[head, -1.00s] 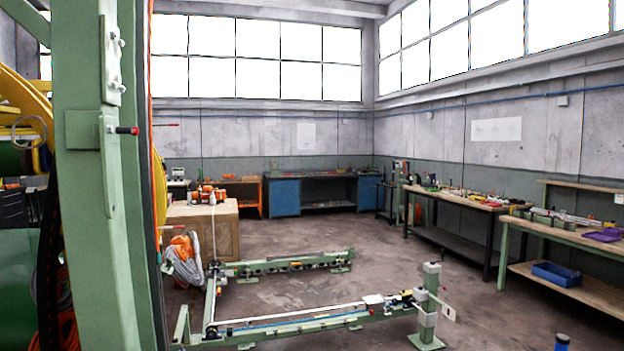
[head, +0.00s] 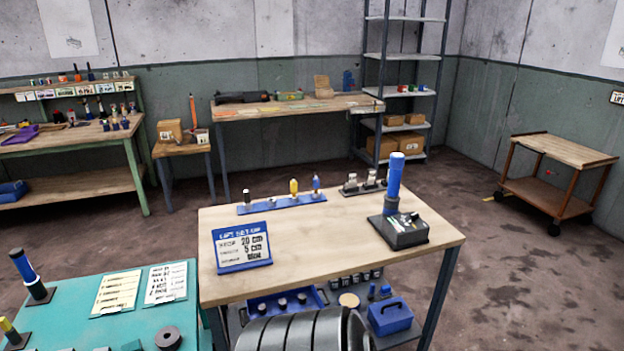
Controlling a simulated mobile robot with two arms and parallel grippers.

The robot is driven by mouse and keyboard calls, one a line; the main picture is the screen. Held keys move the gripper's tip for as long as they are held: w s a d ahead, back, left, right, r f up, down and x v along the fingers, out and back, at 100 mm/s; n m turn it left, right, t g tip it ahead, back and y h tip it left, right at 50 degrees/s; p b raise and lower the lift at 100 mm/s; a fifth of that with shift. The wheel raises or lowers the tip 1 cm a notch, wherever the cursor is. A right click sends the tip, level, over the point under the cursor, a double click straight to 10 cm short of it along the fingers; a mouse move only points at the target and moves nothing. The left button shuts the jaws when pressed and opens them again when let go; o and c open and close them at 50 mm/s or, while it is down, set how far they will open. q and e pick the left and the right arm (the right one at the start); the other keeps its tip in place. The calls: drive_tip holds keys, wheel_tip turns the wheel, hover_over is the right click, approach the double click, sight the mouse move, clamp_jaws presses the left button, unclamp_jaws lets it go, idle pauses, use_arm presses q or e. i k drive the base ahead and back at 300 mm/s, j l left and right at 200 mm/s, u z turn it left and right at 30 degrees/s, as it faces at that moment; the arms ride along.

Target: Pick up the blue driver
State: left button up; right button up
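A tall blue tool with a dark lower part (head: 394,180) stands upright in a dark base (head: 398,232) at the right of the wooden table (head: 330,222). A blue tool with a black top (head: 23,266) leans in a dark stand on the teal table at the left. A small blue-handled tool (head: 316,184) stands in a blue rack (head: 282,203) at the wooden table's back. The frames do not settle which of these is the blue driver. Neither of my grippers is in view.
A blue sign (head: 241,248) stands on the wooden table. The teal table (head: 60,300) adjoins at the left. A shelf rack (head: 405,55) and a back bench (head: 295,105) stand behind. A wooden cart (head: 562,150) is at the right, with free floor (head: 520,270) before it.

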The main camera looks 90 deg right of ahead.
sight(396, 160)
drive_tip(key=z, duration=3.3)
